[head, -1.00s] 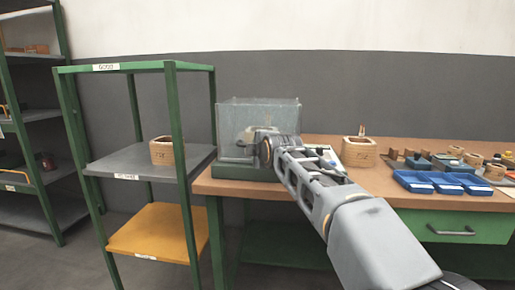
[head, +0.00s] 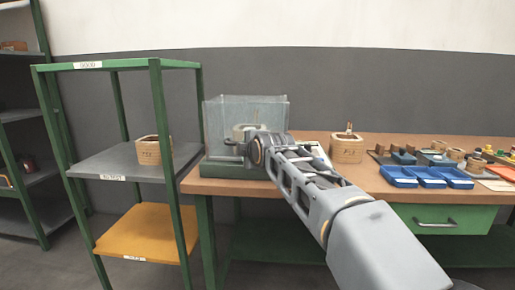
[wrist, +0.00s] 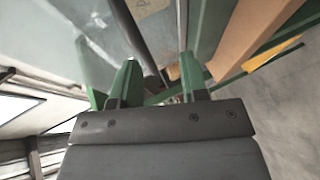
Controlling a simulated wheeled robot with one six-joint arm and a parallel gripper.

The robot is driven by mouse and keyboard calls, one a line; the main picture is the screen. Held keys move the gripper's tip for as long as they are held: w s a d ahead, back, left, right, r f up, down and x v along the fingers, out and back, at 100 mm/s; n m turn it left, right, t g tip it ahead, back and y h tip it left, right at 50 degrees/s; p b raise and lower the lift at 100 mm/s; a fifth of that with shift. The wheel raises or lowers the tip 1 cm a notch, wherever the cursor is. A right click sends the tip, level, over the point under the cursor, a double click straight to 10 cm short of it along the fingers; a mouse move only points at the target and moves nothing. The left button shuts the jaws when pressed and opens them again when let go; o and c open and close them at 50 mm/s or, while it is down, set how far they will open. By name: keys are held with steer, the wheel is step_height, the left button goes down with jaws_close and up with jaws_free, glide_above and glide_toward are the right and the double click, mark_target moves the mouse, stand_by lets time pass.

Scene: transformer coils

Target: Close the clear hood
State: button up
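The clear hood (head: 268,108) is a see-through box on a green base (head: 232,171) at the left end of the workbench. A tan coil (head: 243,129) shows through its wall. I cannot tell from the head view whether the hood is fully down. My gripper (head: 231,144) is at the hood's lower front, its tips small and partly hard to make out. In the wrist view, my gripper's green fingers (wrist: 158,72) stand apart. A dark rod (wrist: 135,38) runs near the left finger, with clear panel (wrist: 75,35) to the left. No clear grip on anything shows.
A green rack (head: 160,110) with a coil on its grey shelf (head: 120,160) stands left of the workbench (head: 310,180). A coil (head: 346,148), blue trays (head: 428,178) and small parts lie to the right. Dark wall stands behind.

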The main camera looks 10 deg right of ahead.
steer(key=p+v, duration=0.2)
steer(key=v, duration=0.9)
steer(key=shift+s, duration=0.2)
steer(key=shift+d, duration=0.1)
